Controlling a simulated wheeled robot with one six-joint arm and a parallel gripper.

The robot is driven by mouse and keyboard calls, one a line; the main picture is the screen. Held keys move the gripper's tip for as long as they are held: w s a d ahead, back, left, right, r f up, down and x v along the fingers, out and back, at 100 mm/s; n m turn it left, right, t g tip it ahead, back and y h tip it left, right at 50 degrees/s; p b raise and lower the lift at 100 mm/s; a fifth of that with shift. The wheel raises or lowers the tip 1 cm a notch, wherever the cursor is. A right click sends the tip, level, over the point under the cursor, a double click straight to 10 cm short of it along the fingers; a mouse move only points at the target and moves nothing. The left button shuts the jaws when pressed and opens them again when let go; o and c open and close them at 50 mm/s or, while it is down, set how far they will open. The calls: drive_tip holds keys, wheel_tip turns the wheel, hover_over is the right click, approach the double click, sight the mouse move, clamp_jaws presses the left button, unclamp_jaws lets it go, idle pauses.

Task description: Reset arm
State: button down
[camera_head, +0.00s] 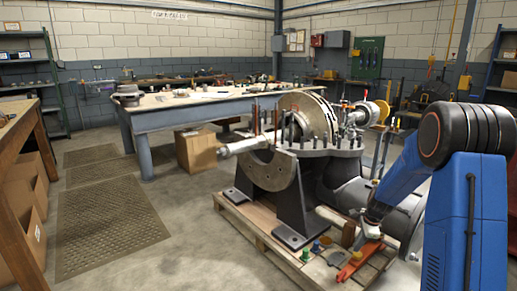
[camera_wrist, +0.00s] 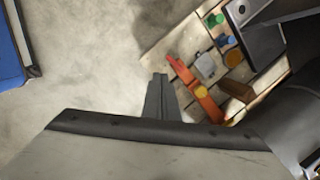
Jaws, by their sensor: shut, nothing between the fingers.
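My gripper (camera_wrist: 159,80) shows in the wrist view as two dark fingers close together, shut and empty. In the camera_head view my blue arm reaches down at the right, and its end is low beside the pallet; the fingers are hard to make out there. In the wrist view the fingertips appear over bare floor, left of an orange-red tool (camera_wrist: 196,88) on the wooden pallet. The tool also shows in the camera_head view (camera_head: 357,262).
The pallet (camera_head: 262,243) bears a dark split casing (camera_head: 272,172) with upright studs. Near the tool lie a grey piece (camera_wrist: 207,65), a green piece (camera_wrist: 214,20), a blue piece (camera_wrist: 227,42) and a brown block (camera_wrist: 237,90). A workbench (camera_head: 160,108) stands behind. Floor at left is open.

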drive_tip(key=s+a+r+n+t, duration=0.1)
drive_tip(key=s+a+r+n, duration=0.4)
drive_tip(key=s+r, duration=0.55)
drive_tip(key=s+a+r+n, duration=0.5)
drive_tip(key=s+r, duration=0.4)
drive_tip(key=r, duration=0.2)
drive_tip(key=s+a+r+n+t, duration=0.1)
drive_tip(key=s+n, duration=0.4)
drive_tip(key=s, duration=0.6)
drive_tip(key=s+a+r+n+h, duration=0.1)
drive_tip(key=s+n, duration=0.4)
drive_tip(key=s, duration=0.7)
drive_tip(key=shift+a+r+t, duration=0.25)
drive_tip(key=shift+r+t, duration=0.15)
drive_tip(key=shift+r, duration=0.4)
drive_tip(key=c, duration=2.4)
unclamp_jaws()
drive_tip(key=shift+c, duration=0.2)
